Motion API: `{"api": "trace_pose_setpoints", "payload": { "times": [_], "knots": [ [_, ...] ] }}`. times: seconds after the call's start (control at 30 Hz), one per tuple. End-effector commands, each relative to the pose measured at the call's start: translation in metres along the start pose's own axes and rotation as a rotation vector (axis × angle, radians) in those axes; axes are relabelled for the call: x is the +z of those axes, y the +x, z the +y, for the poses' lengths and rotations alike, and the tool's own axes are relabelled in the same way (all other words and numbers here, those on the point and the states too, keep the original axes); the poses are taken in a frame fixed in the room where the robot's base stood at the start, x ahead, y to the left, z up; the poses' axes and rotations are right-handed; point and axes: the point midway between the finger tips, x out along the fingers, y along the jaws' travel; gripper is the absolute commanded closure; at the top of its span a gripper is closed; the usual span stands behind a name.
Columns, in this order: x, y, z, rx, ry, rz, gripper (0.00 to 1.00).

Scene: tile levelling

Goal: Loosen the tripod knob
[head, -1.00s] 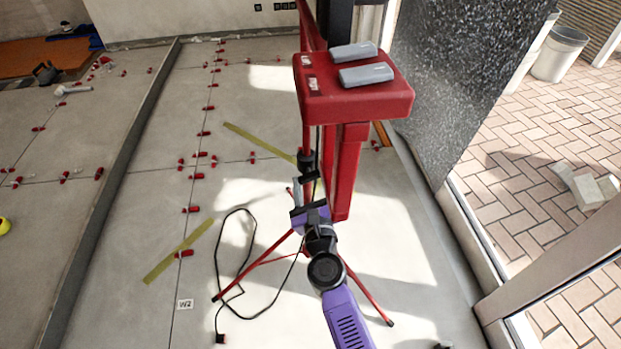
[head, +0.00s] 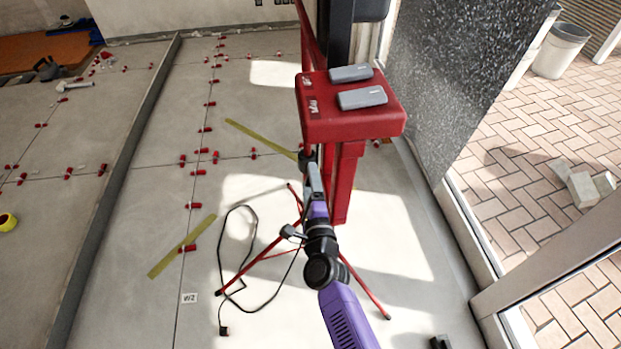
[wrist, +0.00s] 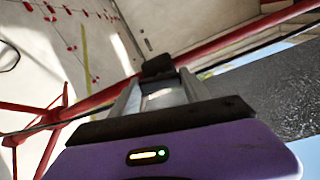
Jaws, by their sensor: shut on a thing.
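The red tripod (head: 265,257) stands on the tiled floor with its thin legs spread, below the red platform. Its small black knob (head: 306,160) is on the red post, left of the thicker red column. My gripper (head: 313,172) reaches up to the knob, and its grey fingers meet it. In the wrist view, my gripper (wrist: 158,80) has its two fingers at either side of the dark knob (wrist: 157,66), shut on it. The fingers hide part of the knob, so its turn angle cannot be told.
A red platform (head: 350,123) carrying two grey boxes hangs just above my gripper. A black cable (head: 228,262) loops on the floor at left. A dark speckled slab (head: 455,75) stands at right.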

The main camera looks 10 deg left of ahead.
Motion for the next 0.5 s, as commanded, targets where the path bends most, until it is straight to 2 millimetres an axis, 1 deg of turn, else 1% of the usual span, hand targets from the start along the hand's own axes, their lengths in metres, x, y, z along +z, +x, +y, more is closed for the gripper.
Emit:
{"api": "trace_pose_setpoints", "payload": {
  "times": [0.2, 0.5],
  "knots": [
    [0.0007, -0.0006, 0.0010, 0.003, -0.127, -0.002, 0.86],
    [0.0006, -0.0006, 0.0017, 0.003, -0.209, -0.002, 0.86]
  ]
}}
